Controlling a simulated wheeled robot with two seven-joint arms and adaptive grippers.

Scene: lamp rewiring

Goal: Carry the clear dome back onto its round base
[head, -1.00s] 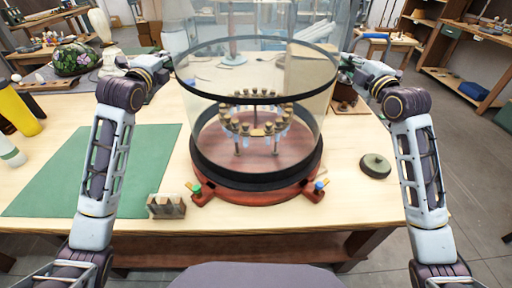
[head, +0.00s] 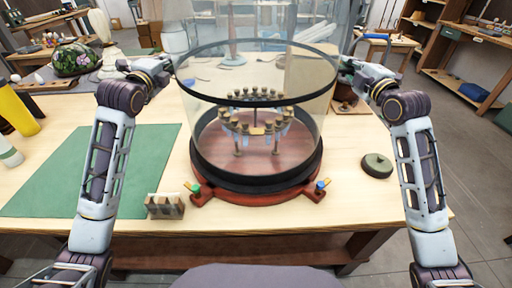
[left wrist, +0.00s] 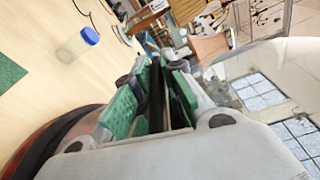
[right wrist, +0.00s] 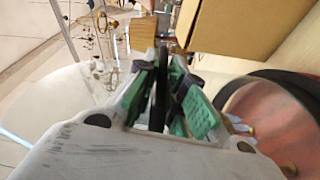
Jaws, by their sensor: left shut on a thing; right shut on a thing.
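The clear dome (head: 205,128) stands upright over the round red base (head: 257,198), with a black upper band (head: 257,101). A second black ring (head: 257,182) sits low around the base; I cannot tell whether any gap lies under it. A circle of brass-topped pegs (head: 255,127) shows through the glass. My left gripper (head: 170,72) is at the band's left side; in the left wrist view its green pads close on a dark strip. My right gripper (head: 347,78) holds the opposite side, with a dark strip between its pads in the right wrist view.
A small block with holes (head: 164,206) and a green mat (head: 95,165) lie left of the base. A round dark-green disc (head: 376,166) lies to its right. A blue-capped jar (left wrist: 78,44) stands on the table.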

